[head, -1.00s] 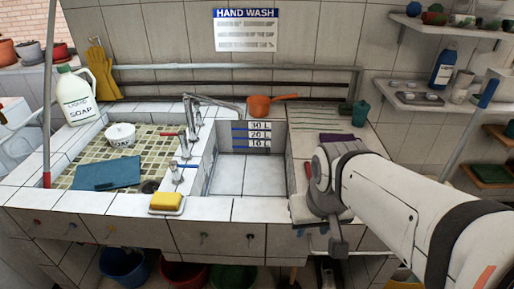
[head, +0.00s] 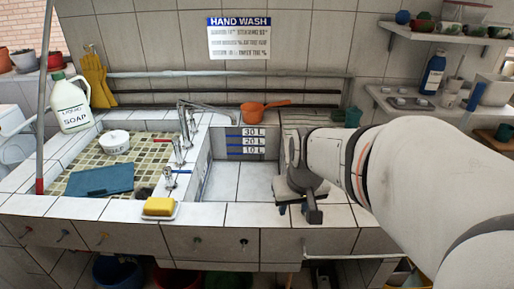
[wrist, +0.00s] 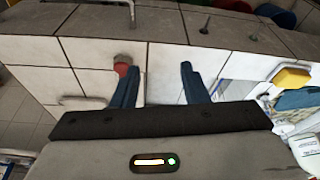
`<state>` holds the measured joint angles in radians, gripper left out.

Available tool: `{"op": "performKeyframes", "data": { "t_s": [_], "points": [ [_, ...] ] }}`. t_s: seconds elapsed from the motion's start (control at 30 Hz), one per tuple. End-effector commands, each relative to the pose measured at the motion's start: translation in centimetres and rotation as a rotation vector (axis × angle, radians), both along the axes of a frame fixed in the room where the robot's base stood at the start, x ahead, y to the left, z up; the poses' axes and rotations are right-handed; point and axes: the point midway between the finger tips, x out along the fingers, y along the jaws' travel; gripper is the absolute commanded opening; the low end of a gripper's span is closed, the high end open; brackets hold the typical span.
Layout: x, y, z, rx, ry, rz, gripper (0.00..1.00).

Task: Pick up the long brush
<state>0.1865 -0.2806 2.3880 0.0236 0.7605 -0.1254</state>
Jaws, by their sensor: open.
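My gripper (head: 302,196) is over the front of the counter, just right of the sink basin. In the wrist view its two blue fingers (wrist: 158,80) stand apart with pale tiles between them. A small red and grey-brown piece (wrist: 122,65) lies beside and partly behind the left finger. It may be part of the long brush, but I cannot tell. No whole brush can be made out in the head view, where my arm covers much of the right counter.
A yellow sponge (head: 158,207) sits on the front ledge. An orange pan (head: 264,110) stands behind the basin. A white soap jug (head: 69,105) and blue cloth (head: 100,180) are left. A rail (head: 350,256) runs along the front right. The basin floor is clear.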

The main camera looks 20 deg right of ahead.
Motion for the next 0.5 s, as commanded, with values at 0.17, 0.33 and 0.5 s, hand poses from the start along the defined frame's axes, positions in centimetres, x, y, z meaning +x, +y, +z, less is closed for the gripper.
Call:
{"op": "performKeyframes", "data": {
  "t_s": [0.17, 0.33, 0.5],
  "points": [
    [7.2, -4.8, -3.6, -0.015, -0.046, -0.100, 0.40],
    [11.8, -8.8, -6.4, -0.028, -0.089, -0.166, 0.40],
    [13.8, -10.8, -7.8, -0.035, -0.111, -0.195, 0.40]
  ]
}}
